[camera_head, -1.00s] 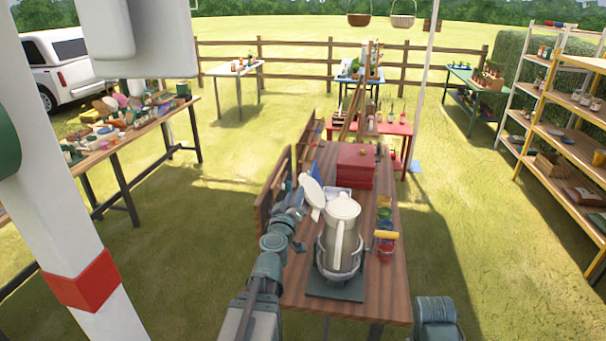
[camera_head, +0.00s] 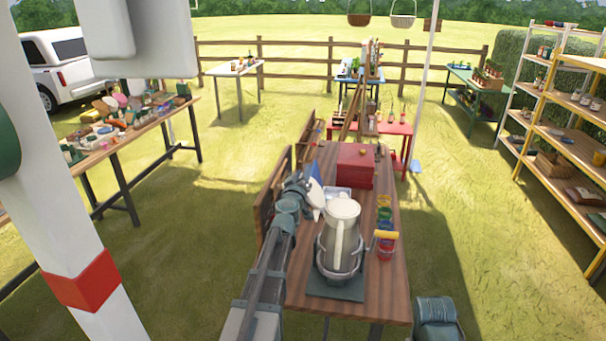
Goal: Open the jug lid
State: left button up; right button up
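A cream-white jug (camera_head: 341,243) stands upright on a dark square mat (camera_head: 336,289) on the wooden table, with a grey metal band around its lower part. Its pale round top (camera_head: 342,208) faces up. A pale flap that looks like the lid (camera_head: 317,199) stands tilted at the jug's upper left. My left gripper (camera_head: 302,192) is beside this flap, at the jug's left. Its fingers are small and partly hidden, so I cannot tell whether they are open or touch the flap.
The wooden table (camera_head: 387,285) also holds a red box (camera_head: 355,166) behind the jug and several coloured pots (camera_head: 385,245) at its right. Dark wooden boards (camera_head: 272,198) stand along the table's left edge. Bare wood shows at the front right.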

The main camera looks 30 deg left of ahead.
pick_arm(q)
grip_shut()
jog(key=shift+d, duration=0.1)
dwell(1.3)
